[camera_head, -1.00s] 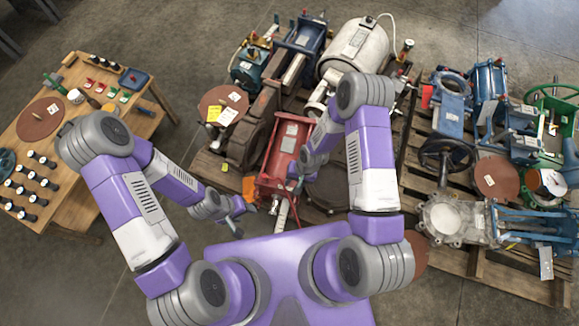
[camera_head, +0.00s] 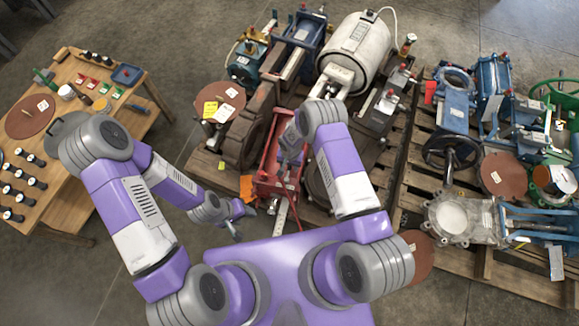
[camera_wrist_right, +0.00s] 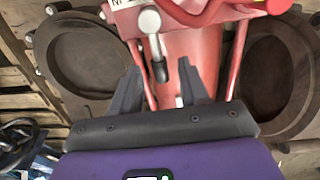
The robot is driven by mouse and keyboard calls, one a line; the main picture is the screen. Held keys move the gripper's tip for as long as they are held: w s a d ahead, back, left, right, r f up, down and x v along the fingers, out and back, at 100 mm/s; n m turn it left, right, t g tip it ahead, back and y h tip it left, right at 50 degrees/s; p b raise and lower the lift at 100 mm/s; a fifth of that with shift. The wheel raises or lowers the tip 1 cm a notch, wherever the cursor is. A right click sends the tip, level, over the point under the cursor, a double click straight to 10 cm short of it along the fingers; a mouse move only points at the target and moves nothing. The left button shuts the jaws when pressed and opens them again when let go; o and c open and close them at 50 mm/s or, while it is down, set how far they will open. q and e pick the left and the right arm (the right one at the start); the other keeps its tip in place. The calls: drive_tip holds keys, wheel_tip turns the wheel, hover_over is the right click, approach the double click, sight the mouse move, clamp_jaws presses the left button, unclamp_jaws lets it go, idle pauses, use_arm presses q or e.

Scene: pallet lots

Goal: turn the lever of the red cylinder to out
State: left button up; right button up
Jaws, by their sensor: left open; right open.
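The red cylinder (camera_head: 268,152) lies on the left pallet, partly hidden behind my right arm in the head view. In the right wrist view its red body (camera_wrist_right: 195,50) runs up the middle. Its lever (camera_wrist_right: 153,45) has a round silver hub and a dark-tipped handle pointing down towards my gripper. My right gripper (camera_wrist_right: 158,78) is open, with a finger on either side below the lever tip; I cannot tell whether they touch it. In the head view my right gripper (camera_head: 287,168) is over the cylinder. My left gripper (camera_head: 238,217) is open and empty, left of the cylinder's near end.
Dark round castings lie on both sides of the cylinder. A white motor (camera_head: 358,52) and blue machine parts crowd the pallet behind. A second loaded pallet (camera_head: 480,262) stands at right. A wooden table (camera_head: 75,200) with small items stands at left. Bare floor lies between table and pallets.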

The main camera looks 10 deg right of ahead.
drive_tip(key=shift+f, duration=0.25)
clamp_jaws()
drive_tip(key=shift+w+a, duration=0.1)
idle(0.3)
